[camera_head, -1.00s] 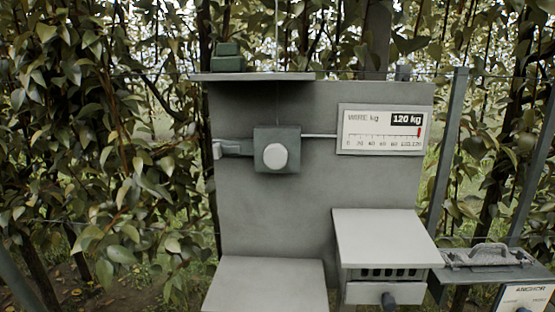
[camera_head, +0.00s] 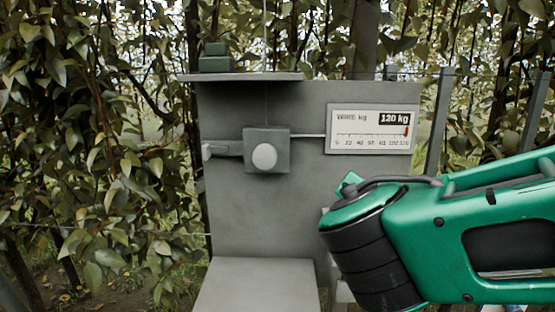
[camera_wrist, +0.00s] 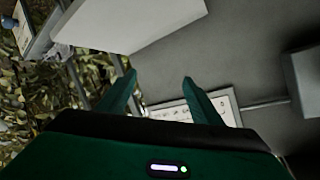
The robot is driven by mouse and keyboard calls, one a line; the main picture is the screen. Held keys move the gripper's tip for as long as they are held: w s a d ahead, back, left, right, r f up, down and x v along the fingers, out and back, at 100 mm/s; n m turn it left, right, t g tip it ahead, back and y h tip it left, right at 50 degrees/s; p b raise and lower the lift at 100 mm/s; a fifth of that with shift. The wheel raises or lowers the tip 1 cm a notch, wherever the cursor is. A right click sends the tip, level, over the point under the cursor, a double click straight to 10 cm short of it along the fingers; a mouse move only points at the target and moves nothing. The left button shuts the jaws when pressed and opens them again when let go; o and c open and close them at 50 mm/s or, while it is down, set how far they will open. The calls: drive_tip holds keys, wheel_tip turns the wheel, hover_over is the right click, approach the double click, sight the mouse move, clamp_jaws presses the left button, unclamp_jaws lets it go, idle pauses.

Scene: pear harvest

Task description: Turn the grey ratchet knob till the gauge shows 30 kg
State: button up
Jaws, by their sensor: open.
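The grey ratchet box (camera_head: 281,138) sits on the grey panel in the head view, with the pale grey round knob (camera_head: 264,157) on its front. A short lever (camera_head: 222,149) sticks out to its left, and a wire runs right to the gauge (camera_head: 367,145). The gauge reads 120 kg, its red pointer at the right end. My gripper (camera_wrist: 159,79) is open and empty in the wrist view, over the panel. The gauge (camera_wrist: 222,103) shows partly behind the right finger there. A grey box (camera_wrist: 304,79), seemingly the ratchet, stands at the right edge; its knob is not visible there.
A grey ledge (camera_head: 258,290) stands below the panel (camera_head: 270,215). A top shelf (camera_head: 240,77) holds a green object (camera_head: 215,57). In the wrist view a pale shelf (camera_wrist: 140,20) is close to the fingers. Leaves and posts surround the panel.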

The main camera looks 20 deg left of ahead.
drive_tip(key=s+a+r+t+y, duration=0.1)
drive_tip(key=s+a+r+y, duration=0.1)
drive_tip(key=a, duration=0.4)
drive_tip(key=s+a+r+t+y, duration=0.1)
drive_tip(key=s+a+r, duration=0.15)
drive_tip(key=a, duration=0.25)
drive_tip(key=n+t+y, duration=0.1)
drive_tip(key=t+y, duration=0.1)
drive_tip(key=y, duration=0.2)
approach(266, 158)
drive_tip(key=x, duration=1)
drive_tip(key=shift+w+a, duration=0.1)
drive_tip(key=shift+w, duration=0.25)
drive_tip(key=c, duration=1.1)
drive_tip(key=shift+o, duration=0.2)
